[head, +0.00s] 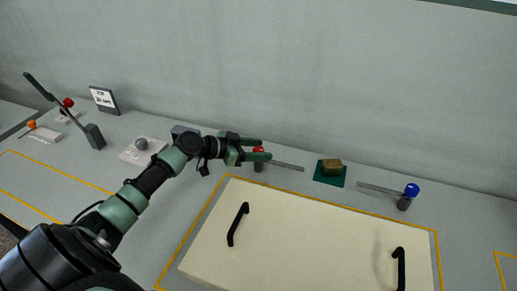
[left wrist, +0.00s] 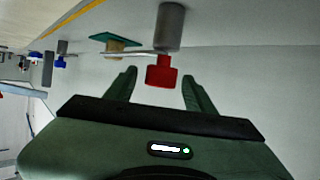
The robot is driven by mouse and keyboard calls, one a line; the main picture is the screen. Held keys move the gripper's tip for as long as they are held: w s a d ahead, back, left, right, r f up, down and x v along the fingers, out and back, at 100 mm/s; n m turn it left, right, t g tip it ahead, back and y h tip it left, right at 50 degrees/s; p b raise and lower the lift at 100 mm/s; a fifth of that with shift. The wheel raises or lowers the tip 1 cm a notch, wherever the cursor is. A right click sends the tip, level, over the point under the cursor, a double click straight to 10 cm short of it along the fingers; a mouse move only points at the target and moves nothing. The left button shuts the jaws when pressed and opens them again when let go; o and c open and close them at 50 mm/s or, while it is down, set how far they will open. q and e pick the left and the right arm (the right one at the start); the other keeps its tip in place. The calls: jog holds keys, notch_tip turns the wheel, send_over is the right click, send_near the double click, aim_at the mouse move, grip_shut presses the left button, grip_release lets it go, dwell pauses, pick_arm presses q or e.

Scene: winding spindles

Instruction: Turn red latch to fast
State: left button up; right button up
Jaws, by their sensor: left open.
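The red latch (head: 258,150) is a red knob on a short grey post, with a thin grey bar reaching to the right, on the counter near the back wall. My left gripper (head: 256,149) is at the knob and open, partly covering it in the head view. In the left wrist view the red knob (left wrist: 161,73) lies between the two green fingertips (left wrist: 160,82), with a gap on each side. The grey post (left wrist: 169,28) also shows there. My right gripper is not in view.
A blue-knobbed latch (head: 412,190) stands to the right. A yellowish block on a green pad (head: 324,181) sits between the latches. A cream panel with black handles (head: 300,240) lies in front. At left are a dark lever (head: 94,135) and a sign (head: 104,100).

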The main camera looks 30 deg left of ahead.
pick_arm(q)
grip_shut()
dwell(1.3)
